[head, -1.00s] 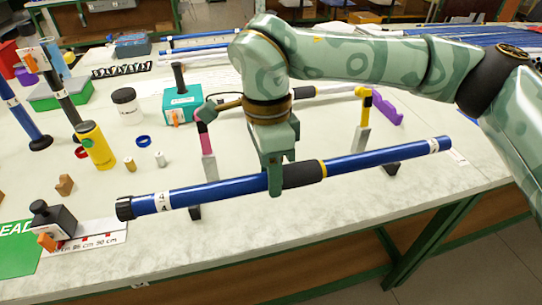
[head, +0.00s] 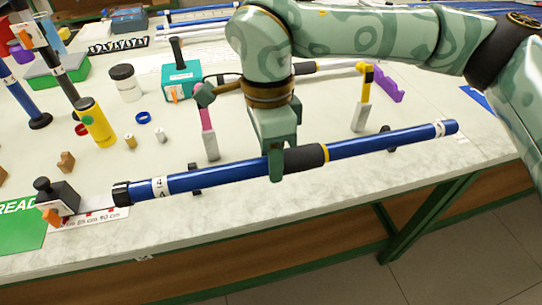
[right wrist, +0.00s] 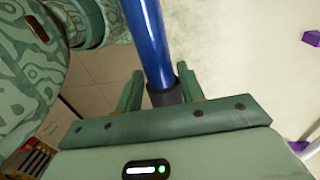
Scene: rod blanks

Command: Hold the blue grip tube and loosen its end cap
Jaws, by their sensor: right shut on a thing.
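The blue grip tube (head: 220,177) runs slantwise across the front of the bench, with a black grip section, a yellow ring and white labels. It also shows in the right wrist view (right wrist: 150,40), running away between the fingers. Its black end cap (head: 121,192) is on the tube's left end. My right gripper (head: 277,165) is shut on the tube at the left edge of the black grip. Two dark rests (head: 195,170) (head: 386,131) show behind the tube; I cannot tell whether it touches them. My left gripper is not in view.
A black block with an orange knob (head: 58,196) stands by a printed scale (head: 100,216) left of the cap. A yellow bottle (head: 95,122), a teal box (head: 181,82) and a white jar (head: 127,84) stand behind. The bench's front edge lies just before the tube.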

